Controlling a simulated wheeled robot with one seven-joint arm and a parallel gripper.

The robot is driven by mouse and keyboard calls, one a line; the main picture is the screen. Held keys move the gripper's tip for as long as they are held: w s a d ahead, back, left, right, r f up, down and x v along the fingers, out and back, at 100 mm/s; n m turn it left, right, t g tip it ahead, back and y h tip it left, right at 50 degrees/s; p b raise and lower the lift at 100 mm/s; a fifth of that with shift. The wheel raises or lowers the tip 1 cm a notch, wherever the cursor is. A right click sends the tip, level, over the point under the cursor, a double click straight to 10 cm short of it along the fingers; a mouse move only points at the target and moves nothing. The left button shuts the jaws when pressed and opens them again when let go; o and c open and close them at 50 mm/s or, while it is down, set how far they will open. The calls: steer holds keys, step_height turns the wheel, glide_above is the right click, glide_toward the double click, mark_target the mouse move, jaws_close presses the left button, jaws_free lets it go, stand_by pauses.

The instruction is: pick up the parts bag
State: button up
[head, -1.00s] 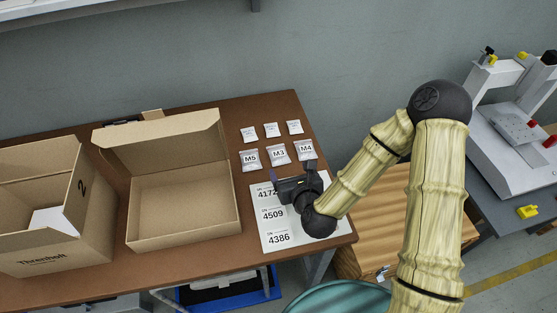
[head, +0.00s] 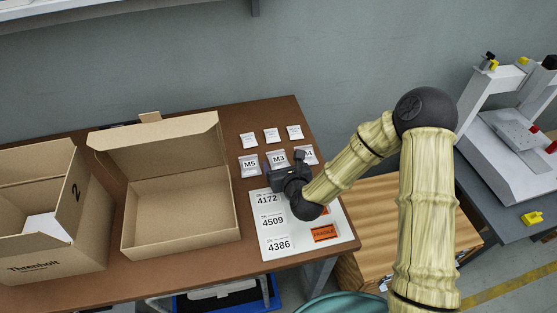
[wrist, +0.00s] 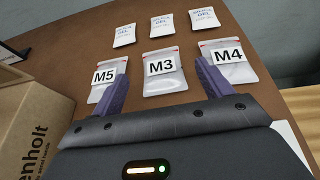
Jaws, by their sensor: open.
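Three parts bags lie in a row on the brown table: M5 (head: 249,165), M3 (head: 277,157) and M4 (head: 311,155). The wrist view shows M5 (wrist: 103,80), M3 (wrist: 163,84) and M4 (wrist: 232,72) too. They are small silvery bags with white labels. My gripper (wrist: 160,85) is open and empty, just on the near side of the row. In the wrist view M3 lies between the lines of the two fingers. The left finger overlaps M5's edge and the right finger overlaps M4's. In the head view my gripper (head: 285,168) partly hides M4.
Several small white gel packets (head: 270,135) lie behind the bags. A sheet (head: 270,235) with printed numbers and an orange FRAGILE label (head: 324,233) lies in front. An open cardboard box (head: 180,215) and a taller carton (head: 80,215) stand to the left.

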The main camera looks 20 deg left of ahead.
mark_target(278, 156)
steer(key=shift+w+a, duration=0.1)
steer(key=x, duration=0.5)
steer(key=shift+w, duration=0.1)
steer(key=shift+c, duration=0.5)
steer(key=c, duration=1)
